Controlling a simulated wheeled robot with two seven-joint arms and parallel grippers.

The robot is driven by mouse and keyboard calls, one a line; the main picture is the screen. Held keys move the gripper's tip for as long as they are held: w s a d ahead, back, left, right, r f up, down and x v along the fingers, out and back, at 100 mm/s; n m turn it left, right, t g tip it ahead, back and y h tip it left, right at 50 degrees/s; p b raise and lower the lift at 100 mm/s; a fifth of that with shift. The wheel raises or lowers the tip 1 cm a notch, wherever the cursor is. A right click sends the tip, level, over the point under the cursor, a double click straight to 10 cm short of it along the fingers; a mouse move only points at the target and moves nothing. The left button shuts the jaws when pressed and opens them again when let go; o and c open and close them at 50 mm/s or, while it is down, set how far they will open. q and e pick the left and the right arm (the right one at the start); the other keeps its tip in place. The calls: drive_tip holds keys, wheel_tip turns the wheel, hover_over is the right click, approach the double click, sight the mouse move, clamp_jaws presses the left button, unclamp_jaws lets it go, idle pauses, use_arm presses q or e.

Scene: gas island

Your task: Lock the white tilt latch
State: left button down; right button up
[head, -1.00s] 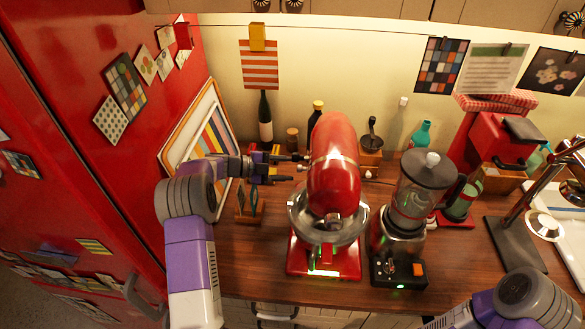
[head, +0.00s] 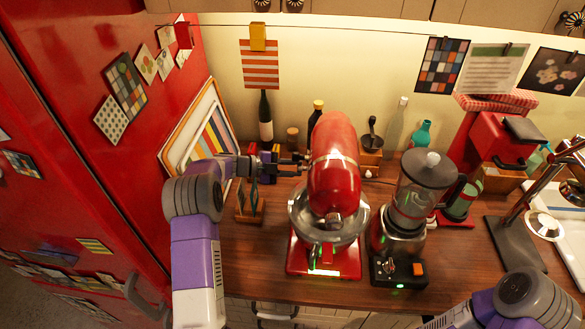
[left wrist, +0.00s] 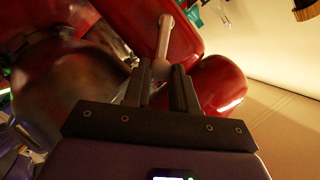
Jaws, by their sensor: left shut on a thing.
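The white tilt latch (left wrist: 164,38) is a pale lever on the side of the red stand mixer (head: 334,160), seen in the left wrist view. Its lower end lies between the fingertips of my left gripper (left wrist: 160,72), which is shut on it. In the head view my left gripper (head: 298,163) is at the left side of the mixer, and the latch is too small or covered to make out. The mixer's head is over its metal bowl (head: 328,228). My right gripper is not in view; only part of my right arm shows at lower right.
A blender (head: 412,200) stands close to the mixer's right. A small wooden holder (head: 250,207) is near my left arm. A dark bottle (head: 265,117) and a framed picture (head: 196,128) stand behind. Free wooden counter lies left of the mixer base.

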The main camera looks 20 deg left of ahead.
use_arm(q)
drive_tip(key=f+m+t+b, duration=0.1)
drive_tip(key=b, duration=0.3)
drive_tip(key=s+f+m+b, duration=0.1)
drive_tip(key=m+b, duration=0.1)
drive_tip(key=b, duration=0.2)
drive_tip(key=shift+s+d+f+t+b, duration=0.1)
drive_tip(key=shift+d+t+b, duration=0.05)
drive_tip(key=shift+t+b, duration=0.25)
drive_tip(key=c, duration=0.9)
unclamp_jaws()
wheel_tip(320, 180, up, 10)
drive_tip(key=p, duration=0.1)
drive_tip(key=shift+p, duration=0.35)
